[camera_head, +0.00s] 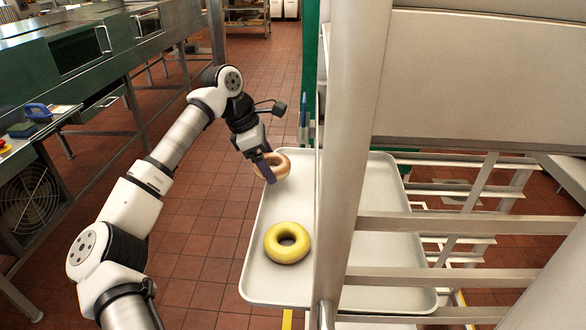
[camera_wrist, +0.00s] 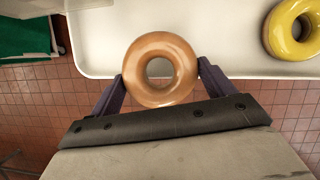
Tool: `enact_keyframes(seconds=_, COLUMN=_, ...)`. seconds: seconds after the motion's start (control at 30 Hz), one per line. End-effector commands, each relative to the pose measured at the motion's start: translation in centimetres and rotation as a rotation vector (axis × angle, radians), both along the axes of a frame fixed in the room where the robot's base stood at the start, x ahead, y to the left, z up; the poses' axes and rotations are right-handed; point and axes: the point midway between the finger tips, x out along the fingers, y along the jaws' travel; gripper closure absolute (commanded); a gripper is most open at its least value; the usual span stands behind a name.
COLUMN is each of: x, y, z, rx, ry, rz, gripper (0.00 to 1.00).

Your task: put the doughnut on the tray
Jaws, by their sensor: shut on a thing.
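A glazed light-brown doughnut (camera_head: 280,165) is between the fingers of my gripper (camera_head: 267,168), near the left edge of the white tray (camera_head: 262,275). In the wrist view the doughnut (camera_wrist: 140,72) sits between the two dark fingers of my gripper (camera_wrist: 160,85), which is shut on it. It overlaps the rim of the tray (camera_wrist: 200,40) in that view, partly over the tray and partly over the floor. I cannot tell its exact height above the tray. A yellow doughnut (camera_head: 287,243) lies on the tray's near left part, and it shows at the upper right in the wrist view (camera_wrist: 297,27).
A grey upright post (camera_head: 345,150) of the rack stands in front of the tray and hides part of it. Rack rails (camera_head: 440,225) run to the right. A steel counter (camera_head: 90,50) stands at the left. The tray's surface between the doughnuts is clear.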

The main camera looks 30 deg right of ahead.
Motion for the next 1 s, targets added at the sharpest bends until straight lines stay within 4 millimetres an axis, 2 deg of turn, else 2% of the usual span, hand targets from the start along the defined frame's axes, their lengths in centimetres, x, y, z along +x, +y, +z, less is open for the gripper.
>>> enact_keyframes(seconds=0.1, x=-1.2, y=-2.3, z=0.1, rx=0.0, ry=0.0, rz=-0.004, gripper=0.41)
enact_keyframes(seconds=0.47, x=-2.7, y=-5.2, z=0.1, rx=0.0, ry=0.0, rz=-0.003, gripper=0.41)
enact_keyframes(seconds=0.6, x=-2.6, y=-4.9, z=-2.5, rx=0.0, ry=0.005, rz=-0.001, gripper=0.41)
enact_keyframes(seconds=0.7, x=-2.6, y=-4.9, z=-3.4, rx=-0.001, ry=0.002, rz=0.0, gripper=0.41)
enact_keyframes(seconds=1.0, x=-2.5, y=-4.9, z=-3.8, rx=0.0, ry=0.0, rz=-0.001, gripper=0.41)
